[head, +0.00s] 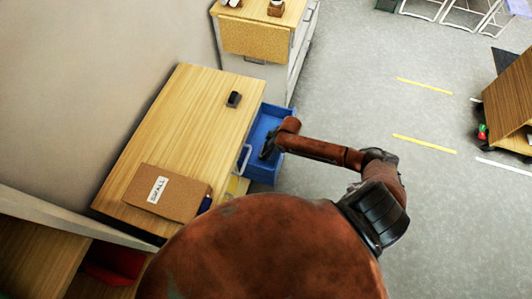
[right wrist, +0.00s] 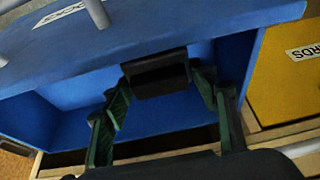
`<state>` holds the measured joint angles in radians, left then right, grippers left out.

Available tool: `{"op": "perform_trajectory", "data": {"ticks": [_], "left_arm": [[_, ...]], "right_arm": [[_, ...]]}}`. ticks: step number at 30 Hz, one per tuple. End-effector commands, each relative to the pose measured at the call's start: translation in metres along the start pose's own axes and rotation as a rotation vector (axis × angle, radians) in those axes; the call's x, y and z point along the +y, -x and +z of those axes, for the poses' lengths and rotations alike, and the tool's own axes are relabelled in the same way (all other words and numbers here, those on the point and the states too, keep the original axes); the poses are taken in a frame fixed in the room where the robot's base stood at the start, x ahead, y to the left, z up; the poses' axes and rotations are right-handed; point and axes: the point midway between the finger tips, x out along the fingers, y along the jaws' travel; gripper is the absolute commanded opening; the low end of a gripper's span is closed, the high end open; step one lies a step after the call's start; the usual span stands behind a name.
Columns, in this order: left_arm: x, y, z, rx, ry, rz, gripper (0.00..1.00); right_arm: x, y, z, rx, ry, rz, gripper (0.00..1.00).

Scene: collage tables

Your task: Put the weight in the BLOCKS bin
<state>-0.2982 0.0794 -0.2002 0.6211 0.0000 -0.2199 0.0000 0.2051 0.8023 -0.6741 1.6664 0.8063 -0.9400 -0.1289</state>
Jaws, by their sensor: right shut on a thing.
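My right gripper (head: 267,150) reaches over the pulled-out blue bin (head: 268,117) at the right side of the wooden table. In the right wrist view my right gripper (right wrist: 160,85) is shut on a black block-like weight (right wrist: 158,72), held between its dark green fingers. The weight is over the open blue bin (right wrist: 75,92), close to its labelled wall. I cannot tell whether it touches the bin. The label is partly cut off and hard to read. The weight is hidden or too small to tell in the head view. My left gripper is not in view.
The wooden table (head: 185,115) bears a small black object (head: 233,98) and a brown box (head: 166,190) with a white label. A yellow bin (right wrist: 285,75) is beside the blue one. A pale handle (head: 244,160) sticks out. Grey floor lies open to the right.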

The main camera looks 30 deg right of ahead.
Motion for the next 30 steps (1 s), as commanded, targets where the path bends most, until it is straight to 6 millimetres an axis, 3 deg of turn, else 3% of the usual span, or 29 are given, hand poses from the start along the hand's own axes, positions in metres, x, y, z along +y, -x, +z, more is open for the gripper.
{"op": "perform_trajectory", "data": {"ticks": [12, 26, 27, 30], "left_arm": [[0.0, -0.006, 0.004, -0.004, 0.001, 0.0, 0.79], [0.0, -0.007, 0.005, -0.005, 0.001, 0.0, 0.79], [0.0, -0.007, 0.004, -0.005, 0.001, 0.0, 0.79], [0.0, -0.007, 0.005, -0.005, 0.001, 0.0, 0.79]], "right_arm": [[0.001, -0.041, 0.015, 0.004, 0.0, 0.002, 0.1], [0.001, -0.048, 0.018, 0.003, 0.001, 0.001, 0.1], [0.0, -0.048, 0.019, 0.001, 0.001, 0.0, 0.56], [0.0, -0.048, 0.019, 0.001, 0.001, 0.0, 0.63]]}}
